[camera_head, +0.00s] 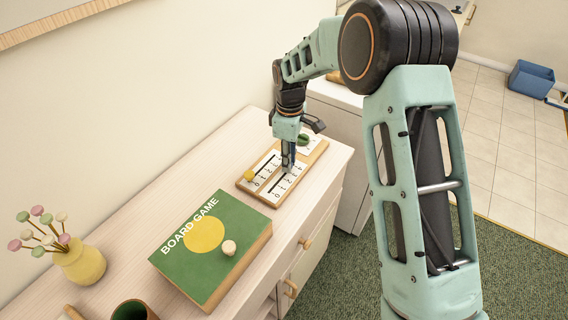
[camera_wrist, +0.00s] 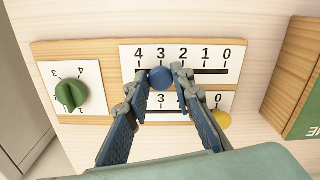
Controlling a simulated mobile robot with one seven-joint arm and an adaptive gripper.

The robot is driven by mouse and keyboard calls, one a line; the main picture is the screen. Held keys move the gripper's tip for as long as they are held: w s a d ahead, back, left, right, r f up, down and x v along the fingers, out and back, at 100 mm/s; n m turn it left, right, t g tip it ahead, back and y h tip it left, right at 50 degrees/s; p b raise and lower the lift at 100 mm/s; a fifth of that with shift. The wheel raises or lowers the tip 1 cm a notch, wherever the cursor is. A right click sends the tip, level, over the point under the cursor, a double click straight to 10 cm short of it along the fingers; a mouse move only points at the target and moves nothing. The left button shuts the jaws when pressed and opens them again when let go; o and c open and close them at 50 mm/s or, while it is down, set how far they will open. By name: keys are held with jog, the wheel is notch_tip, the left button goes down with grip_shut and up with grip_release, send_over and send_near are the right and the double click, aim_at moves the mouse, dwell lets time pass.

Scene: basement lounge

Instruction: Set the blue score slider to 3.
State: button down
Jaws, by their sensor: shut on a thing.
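The wooden scoreboard (camera_head: 247,187) lies on the cabinet top; it also fills the middle of the wrist view (camera_wrist: 80,48). In the wrist view the blue slider knob (camera_wrist: 161,77) sits on the upper track, in line with the number 3. My gripper (camera_wrist: 160,72) is shut on it, one fingertip on each side. In the head view my gripper (camera_head: 288,165) points down over the board and hides the blue knob. The upper scale reads 4, 3, 2, 1, 0 from left to right in the wrist view.
A yellow knob (camera_wrist: 222,120) sits at the 0 end of the lower track. A green dial (camera_wrist: 70,94) is at the board's other end. A green board game box (camera_head: 208,240), a yellow vase (camera_head: 80,264) and a cup (camera_head: 133,310) share the cabinet top.

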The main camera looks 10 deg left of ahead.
jog(key=c, duration=1.7)
grip_release()
jog(key=shift+o, duration=0.2)
notch_tip(320, 180, up, 12)
